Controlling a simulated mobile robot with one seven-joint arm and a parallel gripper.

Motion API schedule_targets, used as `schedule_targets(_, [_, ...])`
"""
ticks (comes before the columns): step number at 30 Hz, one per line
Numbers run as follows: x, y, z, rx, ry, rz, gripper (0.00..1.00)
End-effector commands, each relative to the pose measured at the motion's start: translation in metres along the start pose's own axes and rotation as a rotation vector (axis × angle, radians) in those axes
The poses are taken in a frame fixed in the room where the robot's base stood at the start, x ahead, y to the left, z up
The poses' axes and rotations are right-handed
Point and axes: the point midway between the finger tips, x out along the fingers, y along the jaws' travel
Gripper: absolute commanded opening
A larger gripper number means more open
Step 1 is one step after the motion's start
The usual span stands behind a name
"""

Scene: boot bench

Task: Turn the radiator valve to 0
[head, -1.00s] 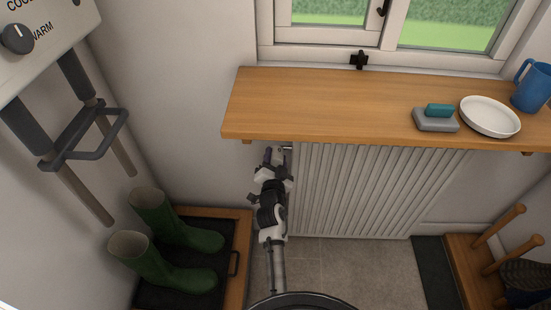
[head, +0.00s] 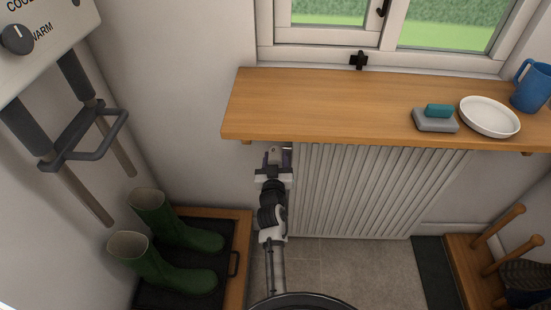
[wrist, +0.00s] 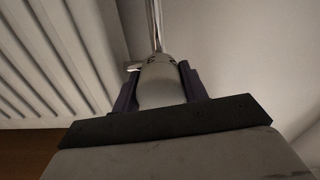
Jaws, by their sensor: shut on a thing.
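The radiator valve (wrist: 160,84) is a pale rounded knob at the left end of the radiator, under the wooden shelf. In the wrist view it sits between the two dark fingers of my gripper (wrist: 158,92), which is shut on it. Small dark marks show near the knob's far end, too small to read, so its setting cannot be told. In the head view my gripper (head: 275,158) is just below the shelf's front edge, with the knob (head: 273,153) small and partly hidden between the fingers.
The ribbed white radiator (head: 365,190) stands right of my gripper. Green boots (head: 170,265) stand on a tray at lower left.

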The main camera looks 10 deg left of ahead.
Motion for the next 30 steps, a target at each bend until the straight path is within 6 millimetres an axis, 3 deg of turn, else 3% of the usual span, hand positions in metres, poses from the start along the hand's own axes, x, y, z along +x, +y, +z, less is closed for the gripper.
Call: schedule_targets(30, [0.001, 0.0018, -0.0045, -0.967, 0.001, 0.005, 0.2])
